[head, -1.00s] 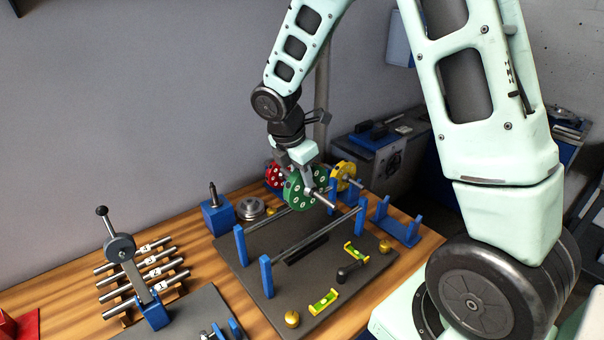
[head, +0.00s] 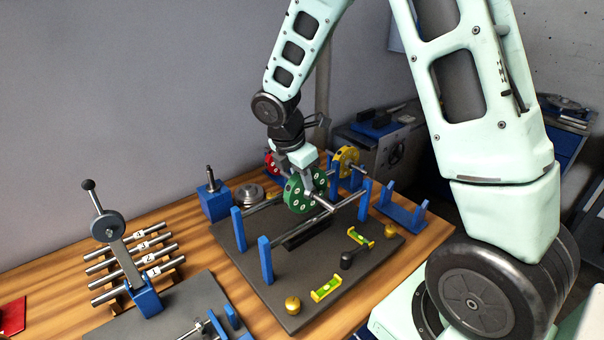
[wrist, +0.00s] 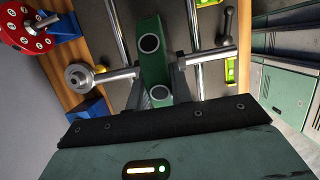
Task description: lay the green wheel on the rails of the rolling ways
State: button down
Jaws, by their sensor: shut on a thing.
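The green wheel (head: 300,192) is upright on its steel shaft, low over the rolling ways. The near rail (head: 290,232) and the far rail (head: 262,206) run between blue posts on a dark plate. In the wrist view the green wheel (wrist: 152,62) is between the two rails (wrist: 118,28), and its shaft (wrist: 218,57) lies across them. I cannot tell whether the shaft touches the rails. My gripper's fingers (wrist: 178,82) partly hide the shaft there.
A red wheel (head: 271,165) and a yellow wheel (head: 346,160) stand behind the ways. Yellow-green levels (head: 327,290) and brass knobs (head: 292,305) are on the plate (head: 345,285). A blue stand (head: 403,212) is at right, and several labelled shafts (head: 130,262) are at left.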

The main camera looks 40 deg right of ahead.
jog(key=shift+f, duration=0.55)
dwell(0.8)
jog(key=shift+f, duration=0.75)
dwell(0.8)
jog(key=c, duration=1.2)
grip_release()
jog(key=shift+s, duration=0.1)
jog(key=shift+c, duration=0.3)
notch_tip(320, 180, up, 9)
jog(key=p, duration=0.8)
jog(key=shift+r+p, duration=0.1)
jog(key=shift+p, duration=0.25)
